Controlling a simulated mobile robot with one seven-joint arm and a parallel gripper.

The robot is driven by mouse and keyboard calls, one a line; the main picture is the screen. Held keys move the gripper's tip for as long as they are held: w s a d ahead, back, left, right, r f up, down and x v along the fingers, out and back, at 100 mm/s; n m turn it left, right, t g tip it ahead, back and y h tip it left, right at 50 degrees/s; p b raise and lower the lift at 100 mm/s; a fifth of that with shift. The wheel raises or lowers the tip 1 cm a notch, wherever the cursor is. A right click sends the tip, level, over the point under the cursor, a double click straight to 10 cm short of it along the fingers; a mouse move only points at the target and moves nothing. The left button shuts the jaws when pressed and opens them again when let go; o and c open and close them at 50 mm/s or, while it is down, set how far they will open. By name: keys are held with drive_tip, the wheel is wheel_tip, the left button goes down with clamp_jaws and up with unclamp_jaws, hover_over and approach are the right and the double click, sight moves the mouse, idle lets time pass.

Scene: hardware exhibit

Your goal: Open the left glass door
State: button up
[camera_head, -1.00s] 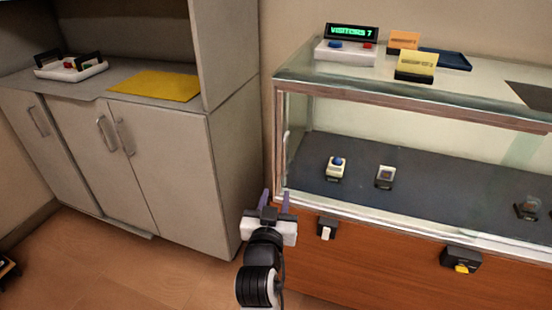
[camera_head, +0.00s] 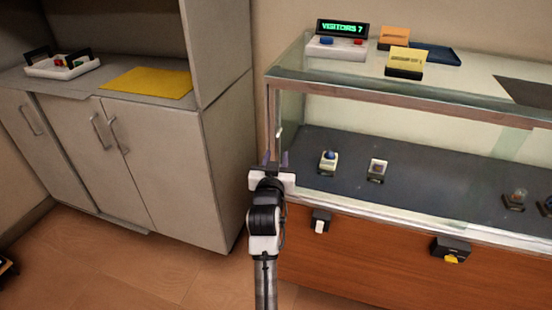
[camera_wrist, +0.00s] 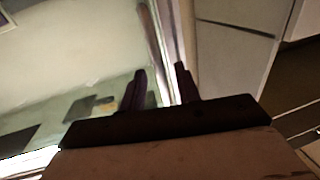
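The glass display case has a left glass door (camera_head: 310,125), which looks shut, with exhibits visible behind it. A slim pale vertical handle (camera_head: 279,132) shows near the case's left front edge. My gripper (camera_head: 274,158) is at the lower left corner of the glass, just below the handle in the picture. Its two purple fingers are apart and look empty. In the wrist view, the dark fingers of my gripper (camera_wrist: 162,88) point along an upright bar or case edge (camera_wrist: 160,50). I cannot tell whether they touch it.
A grey cabinet (camera_head: 160,150) stands close on the left, with a narrow floor gap beside the case. Black boxes (camera_head: 320,221) and (camera_head: 451,249) stick out from the wooden base (camera_head: 380,255). A visitor counter (camera_head: 338,45) stands on top.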

clamp_jaws()
drive_tip(key=shift+d, duration=0.15)
